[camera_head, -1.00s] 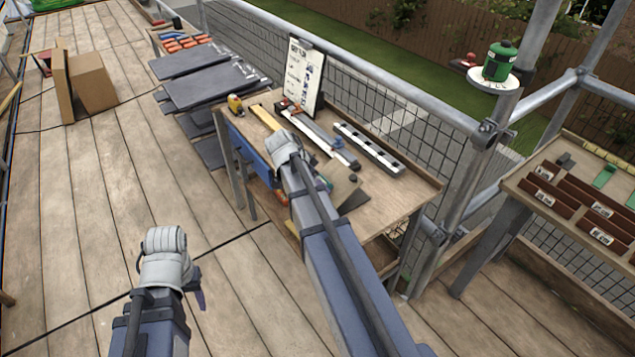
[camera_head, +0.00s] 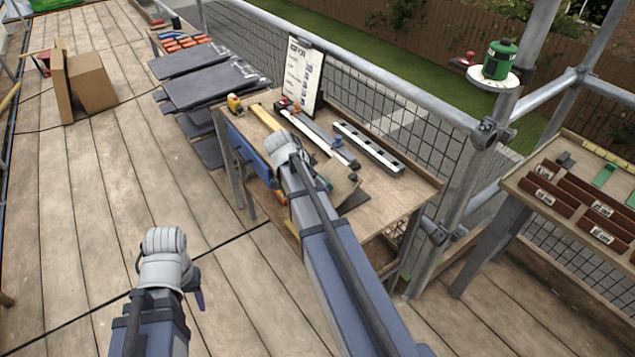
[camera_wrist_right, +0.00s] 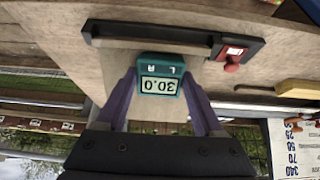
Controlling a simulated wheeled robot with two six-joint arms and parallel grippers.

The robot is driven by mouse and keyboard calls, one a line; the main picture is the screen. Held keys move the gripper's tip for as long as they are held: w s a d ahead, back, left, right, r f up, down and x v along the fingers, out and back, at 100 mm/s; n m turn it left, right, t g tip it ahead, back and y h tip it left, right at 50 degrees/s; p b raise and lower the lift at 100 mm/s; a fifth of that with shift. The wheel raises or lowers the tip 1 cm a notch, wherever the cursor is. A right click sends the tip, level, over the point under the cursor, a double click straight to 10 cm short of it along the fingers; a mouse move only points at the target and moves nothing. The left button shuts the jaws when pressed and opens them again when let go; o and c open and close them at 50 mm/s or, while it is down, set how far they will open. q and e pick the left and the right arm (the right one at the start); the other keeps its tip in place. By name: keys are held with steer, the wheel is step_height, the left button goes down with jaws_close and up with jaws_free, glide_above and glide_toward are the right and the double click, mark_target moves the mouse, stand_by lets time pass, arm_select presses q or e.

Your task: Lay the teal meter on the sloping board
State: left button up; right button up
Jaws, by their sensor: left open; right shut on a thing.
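The teal meter (camera_wrist_right: 161,64) shows in the right wrist view, its display reading 30.0 upside down. My right gripper (camera_wrist_right: 158,82) is shut on it, one purple finger on each side. The pale sloping board (camera_wrist_right: 112,64) lies behind the meter, with a dark ledge along one edge. I cannot tell whether the meter touches the board. In the head view the board (camera_head: 346,186) shows beside my right arm, which hides part of it. My left gripper (camera_head: 169,276) is open over the deck, away from the workbench; its fingers are partly hidden.
The workbench (camera_head: 395,207) holds a clipboard (camera_head: 303,76), a long white-and-black bar (camera_head: 368,148) and a yellow tool (camera_head: 235,103). Dark slates (camera_head: 212,86) lie beyond it. A side table (camera_head: 525,190) with brown trays stands right.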

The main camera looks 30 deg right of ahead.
steer(key=shift+a+f, duration=0.15)
steer(key=shift+a, duration=0.1)
steer(key=o, duration=1.2)
steer(key=p+v, duration=0.6)
steer(key=v, duration=0.1)
stand_by(0.4)
steer(key=s+a+f+n+y, duration=0.1)
steer(key=s+a+n, duration=0.4)
steer(key=a+n, duration=0.2)
steer(key=s+a+n+y, duration=0.2)
steer(key=s+a+n, duration=0.3)
steer(key=a, duration=0.6)
steer(key=s+a+f+n+y, duration=0.1)
steer(key=s+a+n, duration=0.5)
steer(key=a+n, duration=0.2)
steer(key=shift+a+f+n+g+y, duration=0.4)
steer(key=shift+a, duration=0.45)
